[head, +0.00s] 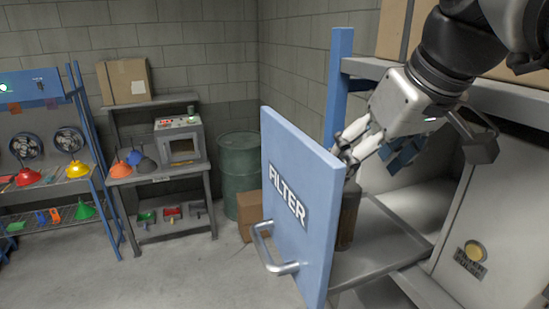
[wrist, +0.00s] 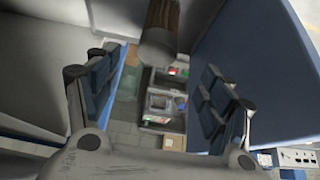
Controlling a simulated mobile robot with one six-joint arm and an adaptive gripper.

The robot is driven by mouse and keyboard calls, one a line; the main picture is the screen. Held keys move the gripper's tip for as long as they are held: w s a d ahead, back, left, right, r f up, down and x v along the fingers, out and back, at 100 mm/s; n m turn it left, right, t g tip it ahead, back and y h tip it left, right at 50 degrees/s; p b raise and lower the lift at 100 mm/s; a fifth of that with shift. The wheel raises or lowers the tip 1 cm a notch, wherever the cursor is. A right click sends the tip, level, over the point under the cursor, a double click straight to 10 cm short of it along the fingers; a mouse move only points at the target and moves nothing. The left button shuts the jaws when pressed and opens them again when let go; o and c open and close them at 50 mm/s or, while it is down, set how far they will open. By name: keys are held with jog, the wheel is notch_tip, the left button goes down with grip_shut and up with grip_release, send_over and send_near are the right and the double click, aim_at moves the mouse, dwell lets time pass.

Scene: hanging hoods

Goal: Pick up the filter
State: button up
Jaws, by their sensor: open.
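A blue door (head: 300,170) with a white "FILTER" label and a handle stands open in front of a grey cabinet. A dark brown cylinder, likely the filter (head: 348,218), stands upright on the cabinet floor, partly hidden behind the door. In the wrist view the filter (wrist: 160,35) shows at the top centre, beyond the fingertips. My gripper (head: 376,156) is above and beside the filter, at the cabinet opening behind the door's top edge. In the wrist view its blue-padded fingers (wrist: 158,90) are wide apart with nothing between them. I see no contact with the filter.
The door (wrist: 265,60) rises close along the right of my gripper in the wrist view. A blue post (head: 339,85) and shelf edge stand close to my arm. A green drum (head: 239,170), a workbench (head: 165,180) and a rack of funnels stand farther left. Floor before the door is clear.

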aim_at(346, 190)
jog(key=x, duration=0.7)
jog(key=shift+w+f, duration=0.15)
jog(key=shift+w, duration=0.15)
jog(key=shift+w+a+f, duration=0.1)
jog(key=shift+f, duration=0.55)
jog(key=x, duration=0.3)
jog(key=shift+w+f+p, duration=0.25)
jog(key=shift+w+p, duration=0.15)
jog(key=shift+w, duration=0.05)
jog(key=shift+w+f, duration=0.2)
jog(key=shift+f, duration=0.25)
jog(key=shift+s, duration=0.1)
jog(key=shift+c, duration=0.5)
jog(key=c, duration=1.2)
